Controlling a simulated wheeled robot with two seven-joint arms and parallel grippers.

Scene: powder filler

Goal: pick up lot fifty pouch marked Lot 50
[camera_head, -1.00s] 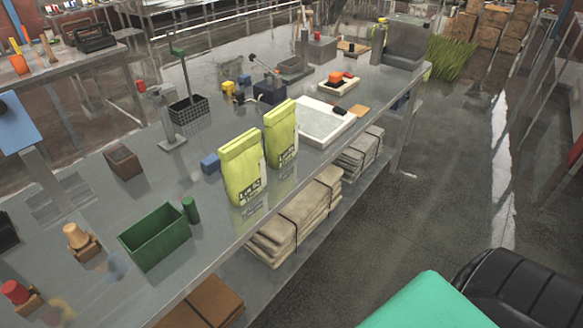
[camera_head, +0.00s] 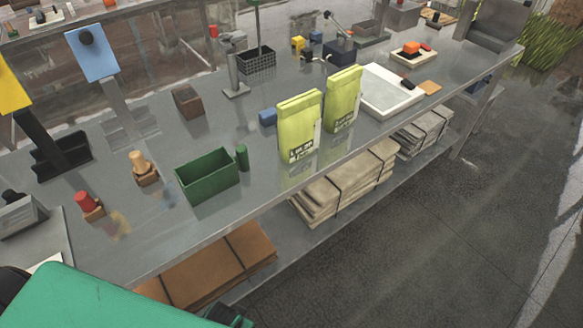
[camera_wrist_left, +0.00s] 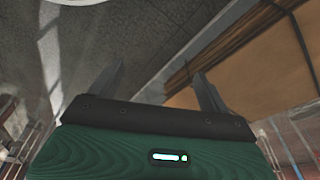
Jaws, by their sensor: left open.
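Two yellow-green pouches stand upright side by side near the front edge of the grey bench. The left pouch (camera_head: 299,128) and the right pouch (camera_head: 343,101) each carry a dark printed label low on the front. The print is too small to tell which one reads Lot 50. My left gripper (camera_wrist_left: 158,80) shows in the left wrist view with its two dark fingers apart and nothing between them. No pouch is in that view; brown flat material on a lower shelf lies beyond the fingers. My right gripper is not in view.
A green open box (camera_head: 207,178) and a green cylinder (camera_head: 242,157) stand left of the pouches. A white tray (camera_head: 391,92) lies to their right, and a small blue block (camera_head: 268,117) beside the left pouch. Bundled stacks (camera_head: 346,184) fill the lower shelf. Floor at right is clear.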

